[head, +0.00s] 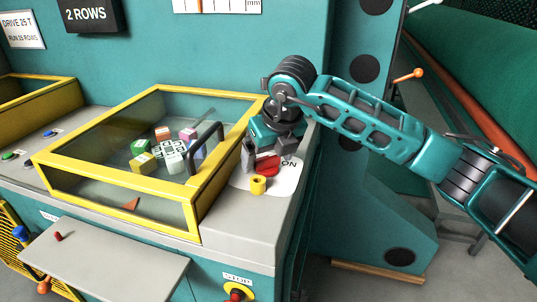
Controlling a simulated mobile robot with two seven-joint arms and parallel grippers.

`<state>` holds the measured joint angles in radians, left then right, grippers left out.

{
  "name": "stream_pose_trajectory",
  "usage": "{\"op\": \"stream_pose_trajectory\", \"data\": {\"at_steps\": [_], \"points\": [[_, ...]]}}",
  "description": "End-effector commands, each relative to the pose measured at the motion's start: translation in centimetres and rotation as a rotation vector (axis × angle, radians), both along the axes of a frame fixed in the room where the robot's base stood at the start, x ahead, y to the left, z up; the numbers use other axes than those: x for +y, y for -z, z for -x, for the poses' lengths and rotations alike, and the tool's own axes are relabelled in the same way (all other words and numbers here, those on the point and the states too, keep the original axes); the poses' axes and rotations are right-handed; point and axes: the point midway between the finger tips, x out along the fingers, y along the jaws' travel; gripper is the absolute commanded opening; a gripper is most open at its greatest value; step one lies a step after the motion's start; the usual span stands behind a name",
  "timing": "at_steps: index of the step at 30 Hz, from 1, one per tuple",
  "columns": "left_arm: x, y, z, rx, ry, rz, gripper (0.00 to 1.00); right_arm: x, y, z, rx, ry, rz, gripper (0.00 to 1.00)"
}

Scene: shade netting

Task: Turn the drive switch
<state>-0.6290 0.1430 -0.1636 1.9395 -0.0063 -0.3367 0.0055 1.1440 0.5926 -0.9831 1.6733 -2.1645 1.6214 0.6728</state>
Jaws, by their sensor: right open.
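The drive switch is a red rotary knob (266,166) on a white plate (288,180) marked ON, on the grey console top right of the yellow-framed box. My right gripper (267,154) is open, pointing down at the knob, with one dark finger on its left and the other at its upper right. The fingers partly hide the knob and the plate's lettering. I cannot tell whether they touch the knob. My left gripper is not in view.
A yellow-framed clear cover (110,165) with a dark handle (206,146) stands close left of my gripper, with several coloured blocks (172,149) under it. A small yellow cylinder (258,185) sits just in front of the knob. A red stop button (236,294) is on the console front.

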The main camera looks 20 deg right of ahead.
Motion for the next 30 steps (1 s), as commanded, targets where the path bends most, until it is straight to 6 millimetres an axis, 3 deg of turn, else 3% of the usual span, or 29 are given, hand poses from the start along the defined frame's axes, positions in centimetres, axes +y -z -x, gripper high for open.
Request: {"op": "stream_pose_trajectory", "data": {"at_steps": [8,25,30], "points": [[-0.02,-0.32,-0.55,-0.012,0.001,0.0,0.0,0.04,0.11,-0.03,0.0,-0.001,0.0,0.88],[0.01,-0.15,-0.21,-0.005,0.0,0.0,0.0,0.03,0.06,-0.02,0.0,-0.001,-0.001,0.34],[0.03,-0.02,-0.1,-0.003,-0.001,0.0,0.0,0.01,0.09,-0.02,0.0,-0.008,0.0,0.33]]}}
